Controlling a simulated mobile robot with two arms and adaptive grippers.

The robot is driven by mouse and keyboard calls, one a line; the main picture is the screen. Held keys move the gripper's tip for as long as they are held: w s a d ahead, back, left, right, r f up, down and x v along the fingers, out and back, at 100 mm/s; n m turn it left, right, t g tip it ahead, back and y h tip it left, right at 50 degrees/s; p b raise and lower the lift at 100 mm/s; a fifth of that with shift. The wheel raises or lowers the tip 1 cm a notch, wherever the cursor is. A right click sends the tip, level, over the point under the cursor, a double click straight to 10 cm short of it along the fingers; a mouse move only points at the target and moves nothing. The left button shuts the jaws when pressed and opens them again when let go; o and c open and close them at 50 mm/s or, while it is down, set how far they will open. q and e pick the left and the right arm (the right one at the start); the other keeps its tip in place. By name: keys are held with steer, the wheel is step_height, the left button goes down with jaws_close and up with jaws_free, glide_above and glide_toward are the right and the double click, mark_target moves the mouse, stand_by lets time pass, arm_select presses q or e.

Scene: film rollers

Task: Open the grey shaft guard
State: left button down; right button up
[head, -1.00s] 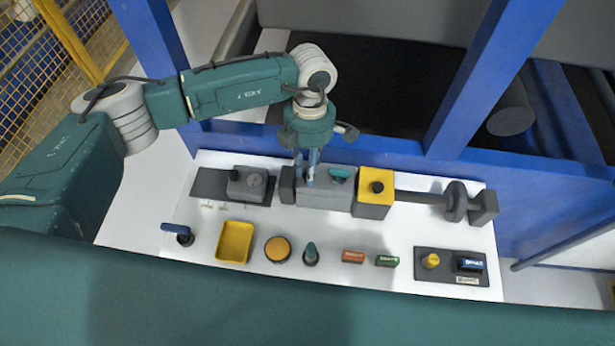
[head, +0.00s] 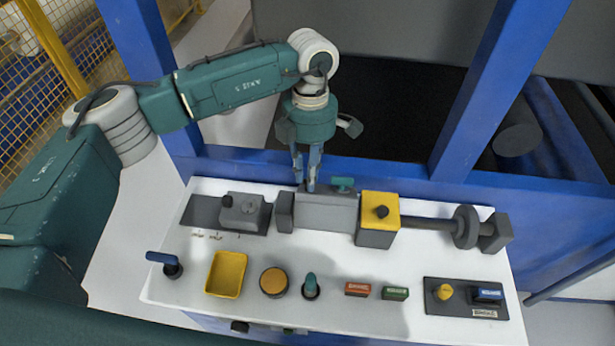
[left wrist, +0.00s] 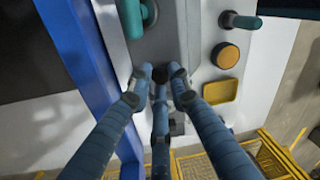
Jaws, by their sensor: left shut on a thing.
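The grey shaft guard (head: 325,212) is a long grey block at the back of the white panel, left of a yellow-topped block. A teal handle (head: 343,184) shows at its back edge; a teal part (left wrist: 148,12) also shows at the top of the left wrist view. My left gripper (head: 308,188) points down at the guard's back left part, with its blue fingers close together. In the left wrist view, my left gripper's fingertips (left wrist: 160,75) meet on the grey block and are shut on it. The exact contact is partly hidden. My right gripper is out of view.
The yellow-topped block (head: 380,205) and a shaft with a grey disc (head: 465,227) lie to the right. A grey switch box (head: 240,208) stands left. A yellow tray (head: 227,274), an orange button (head: 273,281) and other controls line the front. A blue frame post (head: 490,85) rises behind.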

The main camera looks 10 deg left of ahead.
arm_select(q)
steer(key=shift+w+a+f, duration=0.1)
steer(key=shift+w+f, duration=0.1)
steer(key=shift+f, duration=0.05)
steer(key=c, duration=1.6)
jaws_free()
steer(key=shift+w+f, duration=0.2)
steer(key=shift+w, duration=0.2)
steer(key=shift+s, duration=0.2)
steer(key=r, duration=0.4)
steer(key=w+r, duration=0.1)
steer(key=r, duration=0.7)
steer(key=shift+w+r, duration=0.1)
steer(key=shift+w, duration=0.15)
